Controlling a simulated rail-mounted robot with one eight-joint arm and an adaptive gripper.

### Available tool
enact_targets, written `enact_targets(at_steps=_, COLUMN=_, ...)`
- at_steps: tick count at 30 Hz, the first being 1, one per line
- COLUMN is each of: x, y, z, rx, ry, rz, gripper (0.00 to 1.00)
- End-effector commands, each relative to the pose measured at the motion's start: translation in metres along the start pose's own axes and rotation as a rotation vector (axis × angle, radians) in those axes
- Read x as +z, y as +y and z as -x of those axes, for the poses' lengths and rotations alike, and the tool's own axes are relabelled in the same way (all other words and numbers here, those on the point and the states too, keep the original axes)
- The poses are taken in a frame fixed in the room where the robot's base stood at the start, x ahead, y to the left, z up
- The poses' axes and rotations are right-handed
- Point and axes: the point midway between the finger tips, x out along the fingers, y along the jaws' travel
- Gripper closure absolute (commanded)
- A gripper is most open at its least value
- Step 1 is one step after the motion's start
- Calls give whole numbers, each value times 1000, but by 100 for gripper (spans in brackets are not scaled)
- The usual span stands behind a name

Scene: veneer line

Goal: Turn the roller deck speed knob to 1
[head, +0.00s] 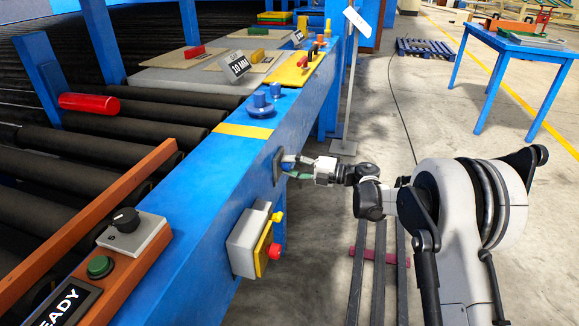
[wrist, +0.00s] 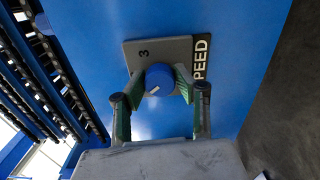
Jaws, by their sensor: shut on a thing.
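The speed knob (wrist: 159,78) is a round blue knob on a dark grey plate (wrist: 181,47) on the side of the blue beam. The plate is lettered "SPEED", and a "3" shows near its upper left edge. A small white mark shows on the knob's lower side in the wrist view. My gripper (wrist: 160,83) has its green fingers closed on either side of the knob. In the head view my gripper (head: 289,166) reaches the plate (head: 278,166) from the right, and the knob is hidden. Other numbers on the plate are not visible.
Below on the beam is a grey and yellow box (head: 245,243) with a red button (head: 275,252). A black knob (head: 126,219) and green button (head: 100,266) sit on the orange rail at left.

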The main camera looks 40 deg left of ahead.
Motion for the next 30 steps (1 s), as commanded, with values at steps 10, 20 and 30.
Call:
enact_targets(at_steps=10, x=0, y=0, z=0, rx=0, ry=-1, rz=260, gripper=98)
enact_targets(at_steps=20, x=0, y=0, z=0, rx=0, ry=-1, rz=383, gripper=98)
enact_targets(at_steps=30, x=0, y=0, z=0, rx=0, ry=-1, rz=405, gripper=98)
